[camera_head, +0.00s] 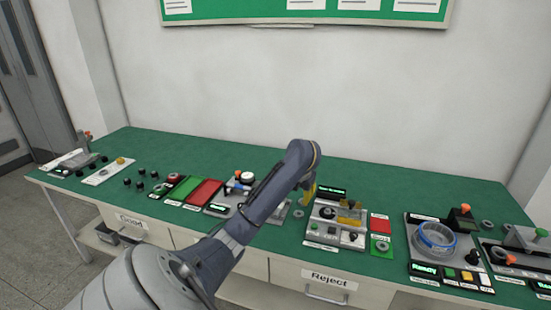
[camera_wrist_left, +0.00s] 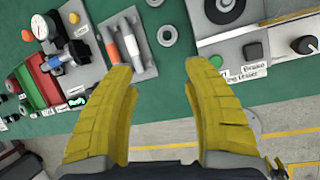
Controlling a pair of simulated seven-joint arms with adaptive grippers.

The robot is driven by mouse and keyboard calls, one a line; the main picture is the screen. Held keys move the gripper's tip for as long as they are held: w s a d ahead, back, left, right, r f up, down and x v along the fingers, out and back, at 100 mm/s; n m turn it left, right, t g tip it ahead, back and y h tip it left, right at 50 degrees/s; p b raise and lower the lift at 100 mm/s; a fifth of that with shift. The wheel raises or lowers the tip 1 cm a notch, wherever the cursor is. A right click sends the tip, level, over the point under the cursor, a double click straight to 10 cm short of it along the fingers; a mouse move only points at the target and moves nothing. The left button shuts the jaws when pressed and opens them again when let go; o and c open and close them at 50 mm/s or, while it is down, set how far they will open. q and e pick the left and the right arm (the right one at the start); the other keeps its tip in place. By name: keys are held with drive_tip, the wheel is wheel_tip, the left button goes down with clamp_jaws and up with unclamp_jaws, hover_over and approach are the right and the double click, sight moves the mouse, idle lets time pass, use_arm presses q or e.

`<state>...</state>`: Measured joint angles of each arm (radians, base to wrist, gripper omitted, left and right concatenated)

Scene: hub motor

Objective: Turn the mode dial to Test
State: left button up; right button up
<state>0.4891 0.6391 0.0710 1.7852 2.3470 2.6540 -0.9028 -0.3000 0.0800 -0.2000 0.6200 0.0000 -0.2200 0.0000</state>
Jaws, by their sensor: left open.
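A grey tester panel (camera_head: 313,236) stands on the green table right of centre in the head view. It carries a green-lit display (camera_head: 331,190), a round black part and a small black knob (camera_head: 352,236) at its front right. In the left wrist view this black knob (camera_wrist_left: 303,45) is at the right edge, on the panel's light front strip; its label is too small to read. I take this knob to be the mode dial. My left gripper (camera_head: 310,192) is open and empty, just left of the panel; its yellow fingers (camera_wrist_left: 158,68) are spread, apart from the knob.
A gauge station (camera_head: 245,178) with valves is left of my gripper, beside green (camera_head: 184,188) and red trays (camera_head: 205,192). Right of the panel are a red-and-green pad (camera_head: 380,226) and a station holding a blue-ringed part (camera_head: 436,240). The table's back strip is clear.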

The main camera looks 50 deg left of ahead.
use_arm(q)
drive_tip(key=s+a+f+n+g+y, duration=0.1)
drive_tip(key=s+a, duration=0.2)
drive_tip(key=a, duration=0.4)
drive_tip(key=shift+s+a+f, duration=0.15)
drive_tip(key=shift+a+f, duration=0.05)
drive_tip(key=shift+f, duration=0.05)
